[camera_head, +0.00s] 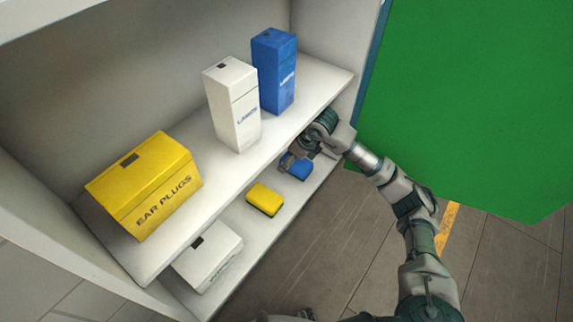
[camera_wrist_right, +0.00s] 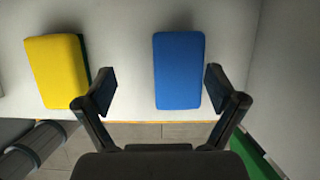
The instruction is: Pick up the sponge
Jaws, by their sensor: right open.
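A blue sponge-like block (camera_head: 296,167) lies on the lower shelf; in the right wrist view it (camera_wrist_right: 178,70) is just beyond my fingers, between their lines and nearer the right one. A yellow sponge-like block with a dark underside (camera_head: 265,199) lies to its left; in the wrist view it (camera_wrist_right: 57,72) is left of the left finger. My right gripper (camera_wrist_right: 160,88) is open and empty. In the head view the right gripper (camera_head: 291,159) reaches under the upper shelf and partly hides the blue block. My left gripper is not seen.
The upper shelf (camera_head: 190,220) carries a yellow ear plugs box (camera_head: 145,187), a white carton (camera_head: 233,105) and a blue carton (camera_head: 275,70). A white box (camera_head: 208,257) stands at the lower shelf's left. A green panel (camera_head: 470,100) is right of the shelves.

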